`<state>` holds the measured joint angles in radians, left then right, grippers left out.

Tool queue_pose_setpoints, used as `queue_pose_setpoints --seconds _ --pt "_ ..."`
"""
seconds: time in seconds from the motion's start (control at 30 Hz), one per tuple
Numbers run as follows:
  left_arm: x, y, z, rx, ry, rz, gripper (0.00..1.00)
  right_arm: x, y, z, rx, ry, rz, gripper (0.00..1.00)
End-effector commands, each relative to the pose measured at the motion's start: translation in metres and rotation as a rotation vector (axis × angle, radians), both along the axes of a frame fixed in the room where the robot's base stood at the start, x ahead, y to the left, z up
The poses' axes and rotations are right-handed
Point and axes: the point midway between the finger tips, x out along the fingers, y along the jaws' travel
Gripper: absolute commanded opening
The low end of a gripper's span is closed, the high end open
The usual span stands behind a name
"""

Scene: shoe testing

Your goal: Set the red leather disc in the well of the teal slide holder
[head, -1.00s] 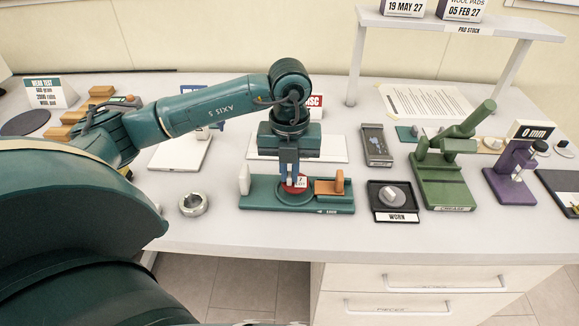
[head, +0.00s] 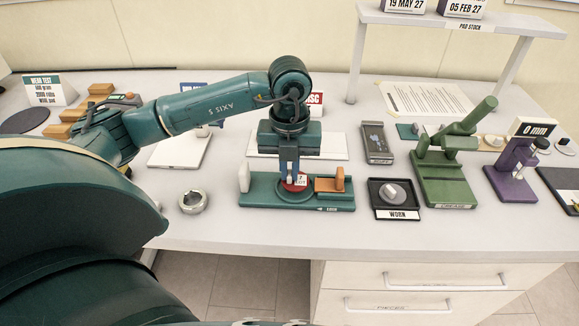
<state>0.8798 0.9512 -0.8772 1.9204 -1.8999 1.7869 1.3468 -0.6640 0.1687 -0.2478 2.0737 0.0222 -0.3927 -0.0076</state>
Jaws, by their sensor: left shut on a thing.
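The teal slide holder (head: 337,202) lies near the front of the table, with a round well in its middle, a white upright piece at its left and an orange slide (head: 327,185) at its right. The red leather disc (head: 300,182), with a small white label, is at the well, partly hidden behind my fingers. I cannot tell whether it rests on the well's floor. My left gripper (head: 291,180) points straight down over the well and is shut on the disc. My right gripper is not in view.
A steel ring (head: 193,203) lies left of the holder. White plates lie behind. The front strip of table is clear.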

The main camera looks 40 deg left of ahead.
Motion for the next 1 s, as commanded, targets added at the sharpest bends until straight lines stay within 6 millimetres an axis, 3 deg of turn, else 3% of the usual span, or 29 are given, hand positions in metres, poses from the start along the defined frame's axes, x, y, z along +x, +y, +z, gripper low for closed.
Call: queue_pose_setpoints --seconds 1.0 --pt "-0.0001 0.0002 0.0001 0.0 0.0 0.0 0.0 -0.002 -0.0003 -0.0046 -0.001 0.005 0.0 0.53"
